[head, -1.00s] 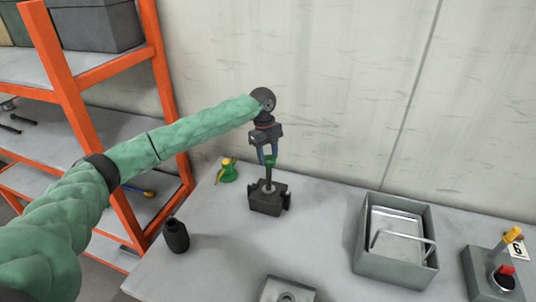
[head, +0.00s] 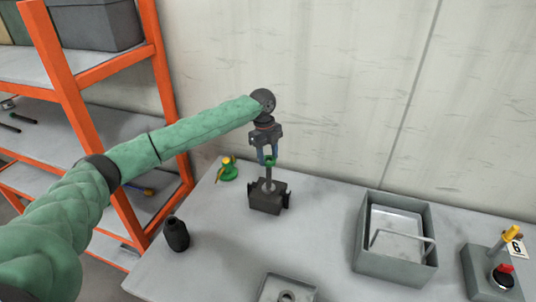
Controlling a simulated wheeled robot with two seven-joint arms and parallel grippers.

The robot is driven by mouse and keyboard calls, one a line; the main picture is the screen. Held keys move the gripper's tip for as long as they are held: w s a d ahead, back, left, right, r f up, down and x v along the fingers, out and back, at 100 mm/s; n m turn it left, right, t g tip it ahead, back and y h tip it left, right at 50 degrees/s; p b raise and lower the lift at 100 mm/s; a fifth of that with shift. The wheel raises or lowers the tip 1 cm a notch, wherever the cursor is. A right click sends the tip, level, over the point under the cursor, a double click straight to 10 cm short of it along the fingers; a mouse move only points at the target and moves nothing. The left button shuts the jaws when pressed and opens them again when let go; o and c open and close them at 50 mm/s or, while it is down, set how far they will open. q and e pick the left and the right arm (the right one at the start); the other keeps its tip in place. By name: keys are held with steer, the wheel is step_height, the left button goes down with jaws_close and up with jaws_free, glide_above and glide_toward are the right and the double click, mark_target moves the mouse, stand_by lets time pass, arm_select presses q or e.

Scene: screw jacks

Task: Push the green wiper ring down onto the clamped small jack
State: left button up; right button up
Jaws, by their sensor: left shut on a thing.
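My left gripper (head: 268,158) points straight down at the back of the bench, its blue-tipped fingers shut on the green wiper ring (head: 270,162). The ring is at the upper part of the upright grey screw of the small jack (head: 268,183). Whether it is around the screw or just above its tip is too small to tell. The jack's lower part sits in the dark clamp (head: 266,200) on the bench. My right gripper is out of view.
A green jack with a yellow top (head: 228,170) stands left of the clamp. A dark bottle-like cylinder (head: 177,235) stands at the bench's left edge.

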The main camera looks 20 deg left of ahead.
mark_target(268, 175)
arm_select(q)
steer(key=shift+f+b, duration=0.9)
steer(key=shift+f, duration=3.65)
steer(key=shift+f, duration=0.15)
steer(key=shift+s+f, duration=0.1)
steer(key=shift+f, duration=0.2)
